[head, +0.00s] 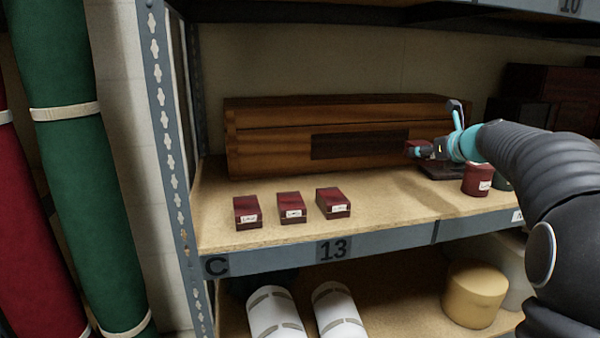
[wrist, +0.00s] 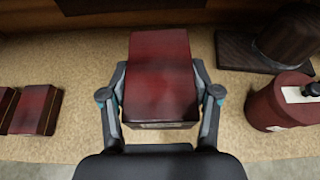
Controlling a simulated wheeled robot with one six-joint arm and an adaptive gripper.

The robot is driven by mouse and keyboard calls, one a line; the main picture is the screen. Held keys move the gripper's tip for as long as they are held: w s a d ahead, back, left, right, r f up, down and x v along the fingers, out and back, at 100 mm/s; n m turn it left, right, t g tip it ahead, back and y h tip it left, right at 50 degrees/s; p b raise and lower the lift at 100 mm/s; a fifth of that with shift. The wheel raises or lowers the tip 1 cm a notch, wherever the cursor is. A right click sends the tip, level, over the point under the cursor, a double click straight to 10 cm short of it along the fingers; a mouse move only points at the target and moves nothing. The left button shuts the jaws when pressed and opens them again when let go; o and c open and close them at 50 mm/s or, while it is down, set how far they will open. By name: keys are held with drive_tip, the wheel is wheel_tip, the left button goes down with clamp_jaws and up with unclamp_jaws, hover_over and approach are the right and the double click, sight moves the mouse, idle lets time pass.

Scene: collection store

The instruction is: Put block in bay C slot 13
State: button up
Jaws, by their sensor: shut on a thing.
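My gripper (wrist: 161,78) is shut on a dark red block (wrist: 160,62), with one finger on each side of it in the wrist view. In the head view the held block (head: 414,148) shows small at the tip of my gripper (head: 424,150), in front of the wooden chest and apparently above the shelf board. The shelf edge carries the labels C (head: 216,266) and 13 (head: 333,250). Above these labels, three similar dark red blocks with white labels stand in a row: left (head: 248,212), middle (head: 292,207) and right (head: 333,203).
A long wooden chest (head: 270,150) stands along the back of the shelf. A red round container (head: 477,180) stands to the right; it also shows in the wrist view (wrist: 275,105). Bare board (head: 395,205) lies between the right block and this container. A metal post (head: 165,130) bounds the left.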

drive_tip(key=shift+w+d+r, duration=0.15)
drive_tip(key=shift+w+d, duration=0.15)
drive_tip(key=b, duration=0.1)
hover_over(381, 189)
wheel_tip(381, 189, down, 8)
drive_tip(key=shift+w+d+r, duration=0.1)
drive_tip(key=shift+r, duration=0.15)
drive_tip(key=shift+f+b, duration=1.25)
drive_tip(key=shift+f, duration=0.65)
drive_tip(key=shift+f, duration=0.1)
drive_tip(key=shift+f, duration=0.1)
drive_tip(key=o, duration=1.3)
drive_tip(key=shift+c, duration=0.2)
